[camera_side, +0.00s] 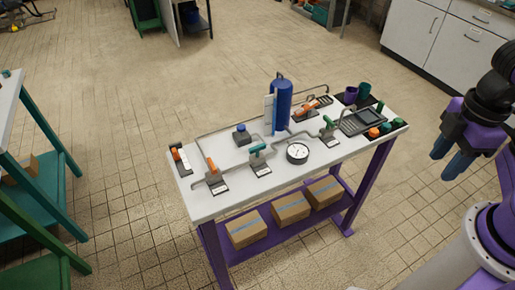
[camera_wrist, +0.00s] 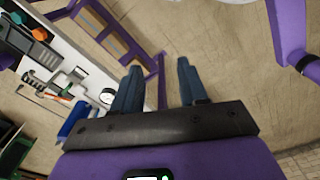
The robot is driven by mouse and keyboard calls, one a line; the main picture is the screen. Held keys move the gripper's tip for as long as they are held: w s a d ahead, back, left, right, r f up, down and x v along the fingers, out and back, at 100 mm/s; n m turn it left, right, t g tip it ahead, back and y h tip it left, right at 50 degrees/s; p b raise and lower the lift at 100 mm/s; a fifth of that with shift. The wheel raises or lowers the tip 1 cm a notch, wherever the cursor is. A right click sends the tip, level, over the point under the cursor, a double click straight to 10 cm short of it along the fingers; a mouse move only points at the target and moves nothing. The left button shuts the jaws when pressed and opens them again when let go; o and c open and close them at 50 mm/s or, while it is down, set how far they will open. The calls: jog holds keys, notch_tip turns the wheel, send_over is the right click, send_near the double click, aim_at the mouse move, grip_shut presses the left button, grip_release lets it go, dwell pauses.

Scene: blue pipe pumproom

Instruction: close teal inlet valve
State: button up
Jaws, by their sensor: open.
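A valve with a teal handle (camera_side: 257,150) stands on the front middle of the white bench in the side view, left of the round gauge. Its handle slants upward over a small labelled dark plate. A second valve with a green handle (camera_side: 329,123) stands further right, past the gauge. My gripper (camera_side: 447,164) is open and empty, in the air to the right of the bench, well apart from both valves. I cannot make out the teal handle there.
The white bench (camera_side: 213,205) also carries orange-handled valves (camera_side: 211,166), a blue cylinder (camera_side: 283,103), a pressure gauge (camera_side: 297,153), grey pipes and a dark tray (camera_side: 362,121). Purple and green cups (camera_side: 364,90) stand at its right end. Cardboard boxes (camera_side: 291,208) sit on the lower shelf.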

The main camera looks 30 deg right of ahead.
dwell(0.3)
jog(key=o, duration=0.7)
jog(key=shift+w+a, duration=0.15)
jog(key=m, duration=1.3)
send_over(257, 146)
jog(key=f, duration=0.1)
notch_tip(257, 146, down, 17)
jog(key=c, duration=1)
